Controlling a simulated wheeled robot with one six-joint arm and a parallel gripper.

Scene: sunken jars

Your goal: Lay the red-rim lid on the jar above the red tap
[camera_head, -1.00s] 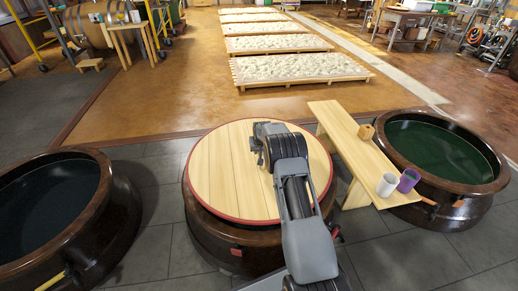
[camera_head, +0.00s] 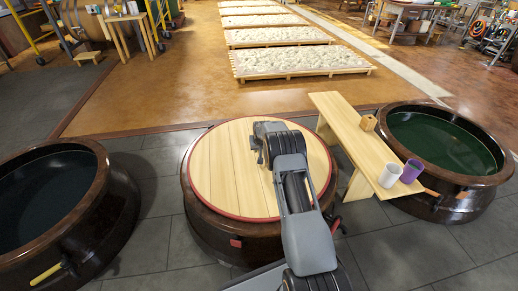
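The red-rim lid (camera_head: 225,165), a round pale plank disc, is over the middle brown jar (camera_head: 205,232) and covers nearly all its mouth. I cannot tell whether it rests on the rim or is slightly above it. A red tag (camera_head: 236,243) is on this jar's front wall. A small red part (camera_head: 335,224), possibly the tap, shows at its right, partly behind my arm. My gripper (camera_head: 259,152) is over the lid's upper middle. Its fingers and any lid handle are hidden, so its grip does not show.
An open dark jar (camera_head: 95,215) with a yellow tap (camera_head: 46,273) stands left. An open jar with green liquid (camera_head: 475,205) stands right, with an orange tap (camera_head: 460,194).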

